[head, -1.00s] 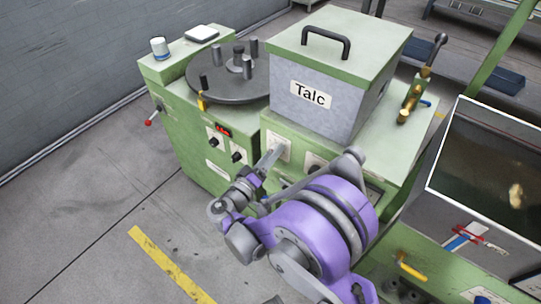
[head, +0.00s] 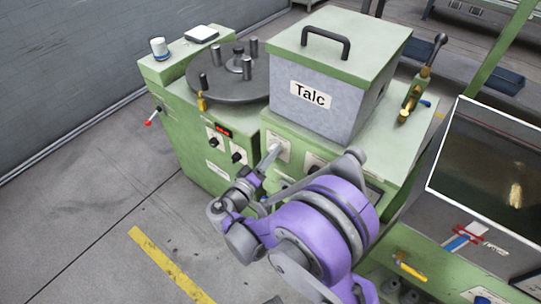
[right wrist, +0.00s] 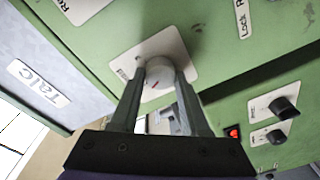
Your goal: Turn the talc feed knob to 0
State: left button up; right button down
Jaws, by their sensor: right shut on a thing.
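The pale round knob (right wrist: 157,98) with a red pointer line sits on a white plate on the green machine front, below the grey box labelled "Talc" (head: 311,95). The plate's lettering is mostly covered, so I cannot read its scale or the value set. My right gripper (right wrist: 161,82) is shut on this knob, with one finger on each side. In the head view, my right gripper (head: 271,156) reaches up to the white plate (head: 279,146) and hides the knob. My left gripper is not in view.
To the left are a red display (head: 223,132) and black knobs (head: 238,157). Another plate with a dark knob (head: 313,165) lies close to the right of my gripper. A dark round turntable (head: 228,88) with upright pegs stands on top. The floor at left is clear.

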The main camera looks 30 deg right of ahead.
jog(key=shift+n+g, duration=0.3)
jog(key=shift+n, duration=3.2)
jog(key=shift+c, duration=2)
grip_release()
jog(key=shift+a, duration=0.15)
jog(key=v, duration=1)
jog(key=shift+s+a+r, duration=0.2)
jog(key=shift+a, duration=0.05)
